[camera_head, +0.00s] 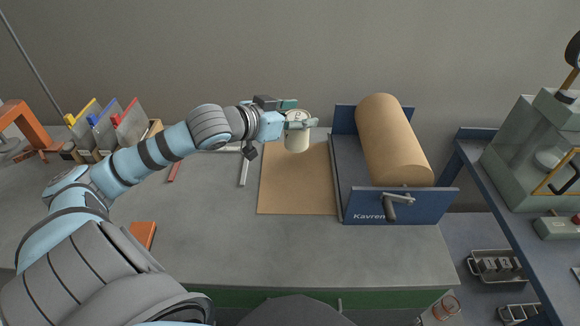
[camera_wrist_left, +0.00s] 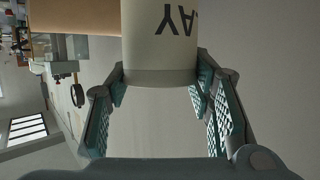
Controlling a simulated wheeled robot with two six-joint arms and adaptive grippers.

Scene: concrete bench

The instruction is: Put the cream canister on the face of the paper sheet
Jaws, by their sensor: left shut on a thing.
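The cream canister (camera_head: 297,136) is held by my left gripper (camera_head: 298,122) above the brown paper sheet (camera_head: 290,194) in the head view. The canister looks upright, with its lower end free below the fingers; I cannot tell its exact height over the sheet. In the left wrist view the canister (camera_wrist_left: 160,40) with dark lettering sits between the two green padded fingers of the gripper (camera_wrist_left: 160,95). The sheet lies flat on the bench, left of the paper roll, and its far part is hidden behind the canister and gripper. My right gripper is not in view.
A blue paper-roll dispenser (camera_head: 400,206) with a large brown roll (camera_head: 395,140) stands right of the sheet. Coloured upright files (camera_head: 105,125) and an orange clamp-like frame (camera_head: 25,125) are at the left. The grey bench (camera_head: 300,245) in front of the sheet is clear.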

